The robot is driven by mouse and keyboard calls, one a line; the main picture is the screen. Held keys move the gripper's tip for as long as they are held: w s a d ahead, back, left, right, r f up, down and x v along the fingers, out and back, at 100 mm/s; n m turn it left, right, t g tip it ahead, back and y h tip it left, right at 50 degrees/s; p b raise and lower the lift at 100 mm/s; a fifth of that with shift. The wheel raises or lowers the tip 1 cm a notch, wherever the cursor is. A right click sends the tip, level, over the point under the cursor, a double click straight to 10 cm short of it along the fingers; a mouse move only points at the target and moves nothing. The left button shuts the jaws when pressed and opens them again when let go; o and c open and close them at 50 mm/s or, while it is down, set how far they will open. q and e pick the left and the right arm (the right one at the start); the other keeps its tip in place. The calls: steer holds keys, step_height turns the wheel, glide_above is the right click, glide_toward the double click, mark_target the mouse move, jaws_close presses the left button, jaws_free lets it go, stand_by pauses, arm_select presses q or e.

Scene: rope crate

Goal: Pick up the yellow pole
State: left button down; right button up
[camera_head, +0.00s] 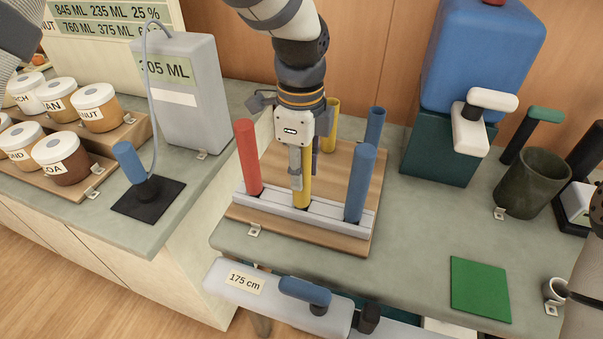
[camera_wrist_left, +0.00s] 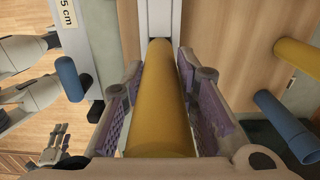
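A yellow pole (camera_head: 303,190) stands upright in the middle of the light grey slotted rack (camera_head: 280,208), between a red pole (camera_head: 248,158) and a blue pole (camera_head: 359,185). My left gripper (camera_head: 302,180) reaches down over this pole from above and hides its upper part. In the left wrist view, the yellow pole (camera_wrist_left: 163,110) runs between the finger pads of the left gripper (camera_wrist_left: 162,85), with narrow gaps beside it. My right gripper (camera_wrist_left: 57,143) shows small at the lower left of that view, too small to judge.
Another yellow pole (camera_head: 332,120) and another blue pole (camera_head: 375,125) stand behind, close to the left gripper. A grey box (camera_head: 185,110) is at left, and a blue and teal dispenser (camera_head: 440,145) at right.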

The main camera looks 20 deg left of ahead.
arm_select(q)
steer(key=s+d+r+p, duration=0.1)
steer(key=s+d+r, duration=0.1)
steer(key=s+r, duration=0.4)
steer(key=s+d+r, duration=0.3)
steer(key=s+r, duration=0.4)
steer(key=shift+d+p, duration=0.25)
steer(key=shift+p, duration=0.15)
arm_select(e)
steer(key=shift+w+r+t, duration=0.5)
steer(key=shift+w+r, duration=0.65)
steer(key=shift+w, duration=0.05)
arm_select(q)
steer(key=shift+w, duration=0.1)
